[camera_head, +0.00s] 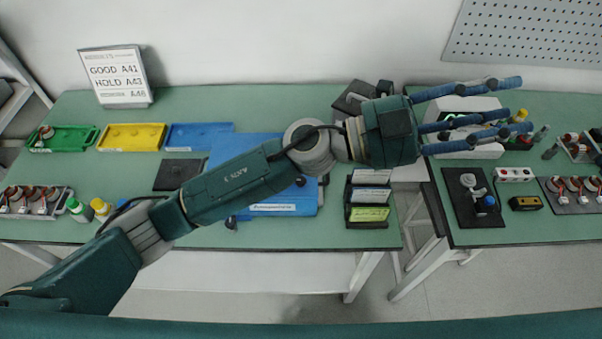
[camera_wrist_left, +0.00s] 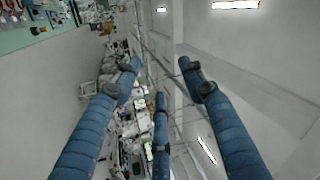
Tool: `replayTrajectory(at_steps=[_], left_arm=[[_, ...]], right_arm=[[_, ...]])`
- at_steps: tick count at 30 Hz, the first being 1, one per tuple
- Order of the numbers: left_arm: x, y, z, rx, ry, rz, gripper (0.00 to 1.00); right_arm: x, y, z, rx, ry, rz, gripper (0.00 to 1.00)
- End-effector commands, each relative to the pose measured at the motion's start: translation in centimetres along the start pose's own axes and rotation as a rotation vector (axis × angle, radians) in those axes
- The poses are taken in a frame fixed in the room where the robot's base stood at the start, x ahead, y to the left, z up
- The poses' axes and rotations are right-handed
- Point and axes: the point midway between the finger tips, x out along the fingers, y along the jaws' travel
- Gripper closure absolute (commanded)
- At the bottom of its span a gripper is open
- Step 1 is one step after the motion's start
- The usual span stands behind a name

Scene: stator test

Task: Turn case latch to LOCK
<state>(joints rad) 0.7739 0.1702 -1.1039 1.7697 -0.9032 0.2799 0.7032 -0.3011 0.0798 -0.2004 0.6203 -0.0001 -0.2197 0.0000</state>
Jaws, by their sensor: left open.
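A blue case (camera_head: 245,148) lies on the left green table, partly hidden under my left arm. A white label (camera_head: 273,207) shows on its front edge. I cannot make out the latch or its setting. My left gripper (camera_head: 500,108) is open, with its blue fingers spread and pointing right. It is well to the right of the case, in front of the white device on the right table. In the left wrist view the fingers (camera_wrist_left: 160,78) hold nothing, and the room's far side shows beyond them. My right gripper is not in view.
Green (camera_head: 70,139), yellow (camera_head: 132,137) and blue (camera_head: 192,136) trays line the left table's back. A sign (camera_head: 116,75) stands behind them. A card holder (camera_head: 369,199) sits right of the case. A gap separates the tables. A white device (camera_head: 470,140) stands on the right table.

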Motion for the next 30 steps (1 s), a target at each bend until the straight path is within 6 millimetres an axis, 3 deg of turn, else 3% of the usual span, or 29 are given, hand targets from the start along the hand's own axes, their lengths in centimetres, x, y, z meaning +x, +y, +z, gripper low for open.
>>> replayTrajectory(at_steps=[1, 2, 4, 5, 6, 7, 9, 12, 15, 18, 21, 30], left_arm=[[0.4, 3.9, -0.6, 0.084, 0.066, 0.199, 0.58], [0.0, 6.3, -0.6, 0.123, 0.096, 0.320, 0.58], [-2.9, 11.7, 1.1, 0.204, 0.127, 0.618, 0.58], [-4.8, 13.5, 2.4, 0.234, 0.122, 0.752, 0.58], [-8.0, 15.1, 4.8, 0.271, 0.095, 0.928, 0.58], [-10.7, 15.7, 6.7, 0.293, 0.063, 1.059, 0.58], [-16.9, 15.4, 10.8, 0.326, -0.037, 1.317, 0.58], [-24.0, 12.4, 14.8, 0.344, -0.194, 1.574, 0.58], [-28.8, 9.1, 17.0, 0.344, -0.325, 1.729, 0.58], [-31.3, 7.0, 17.8, 0.339, -0.403, 1.808, 0.58], [-32.2, 6.5, 18.2, 0.334, -0.429, 1.836, 0.58], [-33.6, 10.4, 19.9, 0.329, -0.426, 1.837, 0.58]], right_arm=[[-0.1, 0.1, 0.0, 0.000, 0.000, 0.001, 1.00], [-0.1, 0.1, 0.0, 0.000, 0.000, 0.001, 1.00], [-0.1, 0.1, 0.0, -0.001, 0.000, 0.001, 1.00], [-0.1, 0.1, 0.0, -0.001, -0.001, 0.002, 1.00], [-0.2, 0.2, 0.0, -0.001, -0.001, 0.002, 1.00], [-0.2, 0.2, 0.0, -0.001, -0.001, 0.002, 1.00], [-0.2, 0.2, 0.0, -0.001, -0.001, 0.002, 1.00], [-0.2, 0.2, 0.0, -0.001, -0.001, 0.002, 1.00], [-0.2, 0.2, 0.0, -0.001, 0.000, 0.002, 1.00], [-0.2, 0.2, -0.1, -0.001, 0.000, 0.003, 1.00], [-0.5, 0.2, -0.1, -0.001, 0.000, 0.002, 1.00], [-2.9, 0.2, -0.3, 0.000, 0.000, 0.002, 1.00]])
